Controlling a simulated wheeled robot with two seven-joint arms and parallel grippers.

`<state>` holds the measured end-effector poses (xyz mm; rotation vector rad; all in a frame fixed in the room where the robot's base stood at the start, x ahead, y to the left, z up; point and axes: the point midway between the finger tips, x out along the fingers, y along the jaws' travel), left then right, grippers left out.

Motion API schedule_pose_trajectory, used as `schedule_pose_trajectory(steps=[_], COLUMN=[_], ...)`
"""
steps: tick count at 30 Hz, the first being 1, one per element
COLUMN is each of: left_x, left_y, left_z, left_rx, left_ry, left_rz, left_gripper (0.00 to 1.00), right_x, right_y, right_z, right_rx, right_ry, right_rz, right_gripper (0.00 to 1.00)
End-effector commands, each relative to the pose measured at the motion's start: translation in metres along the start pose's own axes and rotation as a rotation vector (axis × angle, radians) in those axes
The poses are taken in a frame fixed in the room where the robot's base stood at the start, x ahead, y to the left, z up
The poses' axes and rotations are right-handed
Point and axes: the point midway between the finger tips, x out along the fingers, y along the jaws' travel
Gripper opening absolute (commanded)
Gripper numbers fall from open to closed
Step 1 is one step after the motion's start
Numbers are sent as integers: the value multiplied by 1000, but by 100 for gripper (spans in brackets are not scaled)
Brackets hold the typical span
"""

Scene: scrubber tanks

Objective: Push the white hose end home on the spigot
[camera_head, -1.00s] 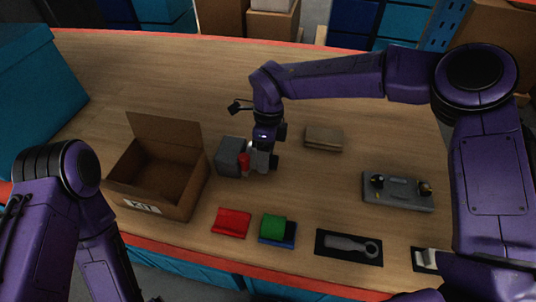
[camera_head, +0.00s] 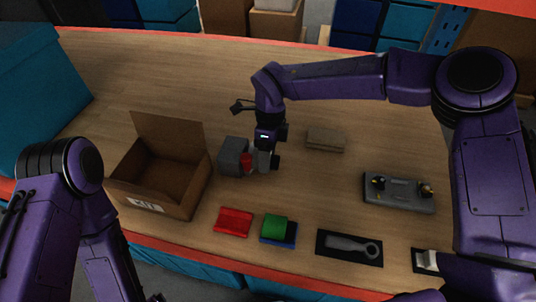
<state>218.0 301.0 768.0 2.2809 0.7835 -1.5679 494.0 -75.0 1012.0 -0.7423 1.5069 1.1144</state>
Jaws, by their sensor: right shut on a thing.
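A grey block-shaped tank (camera_head: 234,156) stands on the bench just right of the open carton. A red part (camera_head: 246,161) shows on its right side, against my right gripper. My right gripper (camera_head: 262,160) points down beside the tank, its fingers shut. The white hose end cannot be made out; what the fingers hold is hidden behind them and the wrist. I cannot tell how far it sits on the spigot. My left arm comes in at the lower left, and its gripper is outside the picture.
An open carton (camera_head: 190,207) stands left of the tank. In front lie a red piece (camera_head: 233,222), a green piece (camera_head: 274,228) on a blue base, and a grey wrench-like tool (camera_head: 350,244). A tan block (camera_head: 325,140) and a grey fixture (camera_head: 399,193) lie to the right.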

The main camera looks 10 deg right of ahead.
Motion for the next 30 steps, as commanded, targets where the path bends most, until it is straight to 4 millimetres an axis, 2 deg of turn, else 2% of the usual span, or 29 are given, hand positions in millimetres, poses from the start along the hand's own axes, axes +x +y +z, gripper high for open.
schedule_pose_trajectory(steps=[17, 18, 20, 27, 30], left_x=[-3, -3, -3, -2, 1], left_y=[0, 0, 0, 0, 0], left_z=[-1, -1, -1, -1, 0], left_rx=[0, 0, 0, 0, 0], left_ry=[0, 0, 0, 0, 0], left_rz=[0, 0, 0, 0, 0], left_gripper=[88, 88, 88, 88, 88], right_x=[-1, -1, 0, -1, -7], right_y=[0, 0, 0, 0, 0], right_z=[13, 12, 12, 12, 13], right_rx=[-1, -1, -1, -1, 0], right_ry=[-2, -2, -2, -2, -4], right_rz=[-1, -1, 0, 0, -2], right_gripper=[6, 66, 83, 83, 83])
